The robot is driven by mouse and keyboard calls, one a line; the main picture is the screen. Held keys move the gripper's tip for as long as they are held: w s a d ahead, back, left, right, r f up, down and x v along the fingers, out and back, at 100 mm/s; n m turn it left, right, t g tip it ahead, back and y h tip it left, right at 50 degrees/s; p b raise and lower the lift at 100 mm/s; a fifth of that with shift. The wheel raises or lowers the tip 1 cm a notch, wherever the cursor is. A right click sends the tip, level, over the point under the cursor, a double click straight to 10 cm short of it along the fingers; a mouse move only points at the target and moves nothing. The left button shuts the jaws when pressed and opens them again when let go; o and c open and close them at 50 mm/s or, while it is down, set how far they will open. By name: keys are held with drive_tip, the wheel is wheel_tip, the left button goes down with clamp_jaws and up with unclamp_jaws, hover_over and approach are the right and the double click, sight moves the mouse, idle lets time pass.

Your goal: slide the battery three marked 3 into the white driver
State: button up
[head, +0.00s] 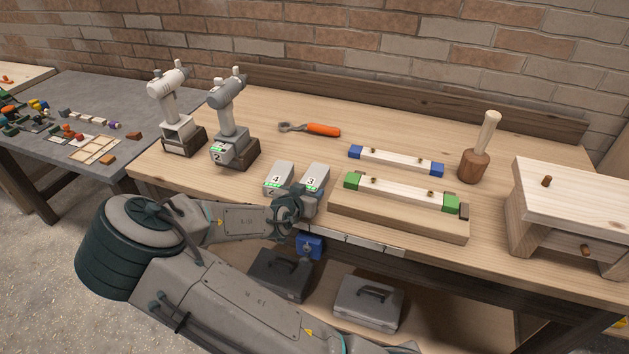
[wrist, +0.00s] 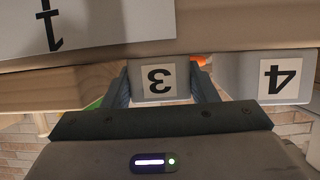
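The white driver (head: 166,86) stands upright in a dark wooden stand at the back left of the workbench. Battery three (head: 315,178), a grey block marked 3, sits near the bench's front edge, right of battery four (head: 278,177). My gripper (head: 300,197) is at the front of battery three. In the wrist view, battery three (wrist: 159,80) appears upside down between my two parted fingers (wrist: 160,88). I cannot tell whether they touch it. Battery four (wrist: 278,78) shows at the right there. The lower part of battery three is hidden by my gripper.
A grey driver (head: 228,95) with a battery marked 2 stands right of the white one. An orange-handled wrench (head: 322,129), a wooden fixture (head: 400,212), a mallet (head: 475,163) and a wooden box (head: 570,205) are on the bench. A white panel marked 1 (wrist: 90,22) is close in the wrist view.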

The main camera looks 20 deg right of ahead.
sight(307, 175)
drive_tip(key=c, duration=0.5)
drive_tip(key=shift+r+p, duration=2.45)
drive_tip(key=shift+r, duration=0.65)
drive_tip(key=shift+c, duration=0.2)
